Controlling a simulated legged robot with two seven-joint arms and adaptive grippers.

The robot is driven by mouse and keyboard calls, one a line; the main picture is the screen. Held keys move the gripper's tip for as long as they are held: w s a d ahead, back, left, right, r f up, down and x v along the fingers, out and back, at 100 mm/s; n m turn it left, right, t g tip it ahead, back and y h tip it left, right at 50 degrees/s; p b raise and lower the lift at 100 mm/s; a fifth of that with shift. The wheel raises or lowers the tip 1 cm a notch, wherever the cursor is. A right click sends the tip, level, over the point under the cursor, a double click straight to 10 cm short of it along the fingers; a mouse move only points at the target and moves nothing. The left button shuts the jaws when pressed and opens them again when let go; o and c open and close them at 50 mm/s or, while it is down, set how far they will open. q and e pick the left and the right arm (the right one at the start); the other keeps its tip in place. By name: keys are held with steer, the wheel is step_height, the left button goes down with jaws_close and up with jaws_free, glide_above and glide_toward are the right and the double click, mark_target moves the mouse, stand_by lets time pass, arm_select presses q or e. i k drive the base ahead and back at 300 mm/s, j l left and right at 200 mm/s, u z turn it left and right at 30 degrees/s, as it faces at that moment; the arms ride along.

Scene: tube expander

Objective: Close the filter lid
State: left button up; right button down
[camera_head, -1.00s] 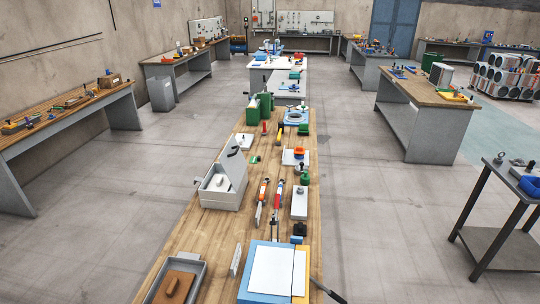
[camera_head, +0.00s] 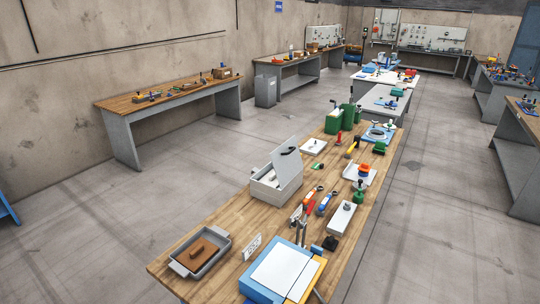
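A light grey box (camera_head: 268,192) stands on the left side of the wooden bench, at mid-length. It looks like the filter housing. Its lid (camera_head: 290,166) is raised and tilted up at the back right side, with a dark handle on it. The box is open at the top, and its inside is partly visible. Neither of my grippers can be made out in the head view.
The long wooden bench (camera_head: 218,217) also holds a grey tray with a brown block (camera_head: 203,248), a blue case with a white top (camera_head: 283,268), hand tools (camera_head: 327,202) and green containers (camera_head: 333,120). Open floor (camera_head: 90,230) lies left of the bench.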

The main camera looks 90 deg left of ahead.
mark_target(286, 160)
steer(key=i+j+u, duration=0.2)
steer(key=u, duration=0.25)
steer(key=i+u, duration=0.7)
steer(key=u, duration=0.25)
steer(key=i+l+u, duration=0.1)
steer(key=i+u, duration=0.2)
steer(key=u, duration=0.15)
steer(key=i+l+u, duration=0.25)
steer(key=u, duration=0.25)
